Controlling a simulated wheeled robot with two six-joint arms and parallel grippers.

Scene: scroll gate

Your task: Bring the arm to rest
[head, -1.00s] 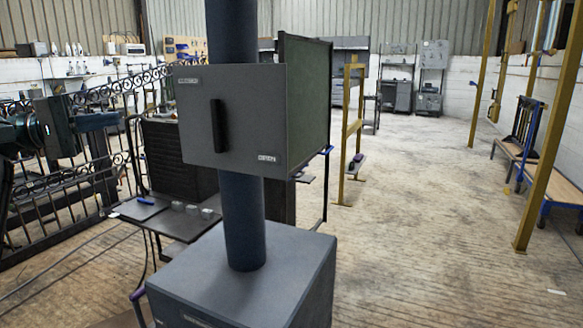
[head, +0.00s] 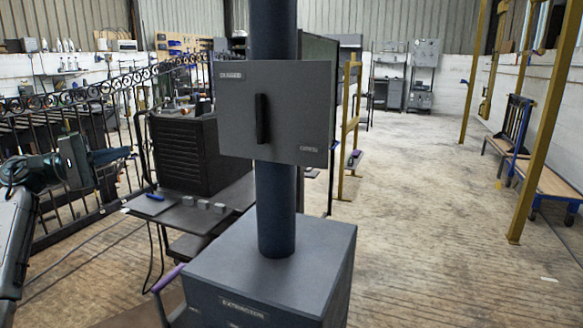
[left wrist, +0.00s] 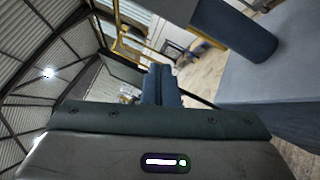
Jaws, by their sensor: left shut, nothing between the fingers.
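My left gripper (head: 128,153) is at the left of the head view, its fingers shut and pointing right, with nothing between them. In the left wrist view the shut fingers (left wrist: 160,82) stick out ahead with open air around them. My left arm comes up from the lower left corner of the head view. The gripper is apart from the black scroll gate (head: 55,190) that stands behind it. My right gripper is not in view.
A dark column (head: 275,210) rises from a grey box (head: 285,255) in the middle. A square plate (head: 290,110) with a black handle is on the column. A side table (head: 185,215) with small blocks stands to its left.

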